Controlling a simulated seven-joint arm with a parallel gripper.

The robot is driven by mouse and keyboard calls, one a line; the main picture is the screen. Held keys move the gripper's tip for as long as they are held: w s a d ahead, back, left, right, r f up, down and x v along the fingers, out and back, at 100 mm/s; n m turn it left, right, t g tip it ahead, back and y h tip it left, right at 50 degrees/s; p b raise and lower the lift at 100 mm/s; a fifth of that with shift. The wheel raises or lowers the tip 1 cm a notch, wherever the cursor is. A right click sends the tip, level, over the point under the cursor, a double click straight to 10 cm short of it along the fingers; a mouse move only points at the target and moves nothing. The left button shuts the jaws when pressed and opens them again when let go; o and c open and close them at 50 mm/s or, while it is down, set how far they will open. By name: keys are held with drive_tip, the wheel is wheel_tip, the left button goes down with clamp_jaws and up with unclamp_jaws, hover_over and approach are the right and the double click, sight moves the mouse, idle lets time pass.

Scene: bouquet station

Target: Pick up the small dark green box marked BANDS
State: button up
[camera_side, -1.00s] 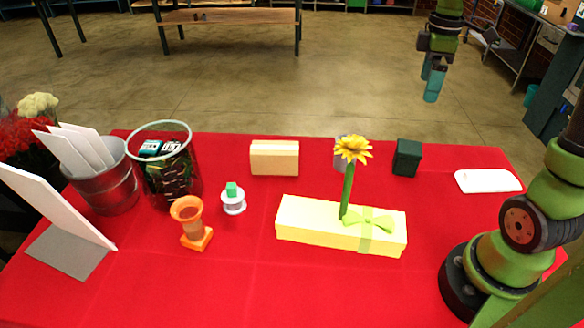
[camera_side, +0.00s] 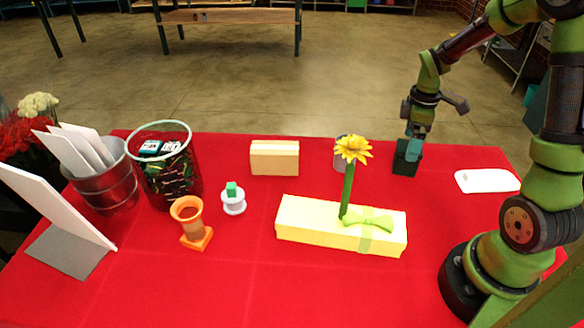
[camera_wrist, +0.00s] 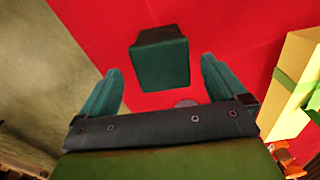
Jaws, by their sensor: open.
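The small dark green box (camera_side: 406,160) stands on the red table near its far edge, right of the yellow flower. No marking is readable on it. My gripper (camera_side: 415,142) is directly above the box in the side view, its fingertips overlapping the top of the box there. In the wrist view the box (camera_wrist: 162,62) lies ahead, between the lines of the two teal fingers of my gripper (camera_wrist: 160,75). The fingers are wide apart with nothing held, and clear red shows on both sides of the box.
A white tray (camera_side: 487,181) lies to the right. A tan block (camera_side: 274,158) is farther left. Red cloth around the green box is bare.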

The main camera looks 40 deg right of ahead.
sight(402, 167)
wheel_tip(402, 167, down, 5)
drive_tip(key=shift+a+f, duration=0.1)
drive_tip(key=shift+c, duration=0.3)
drive_tip(key=c, duration=1.1)
drive_tip(key=shift+o, duration=0.2)
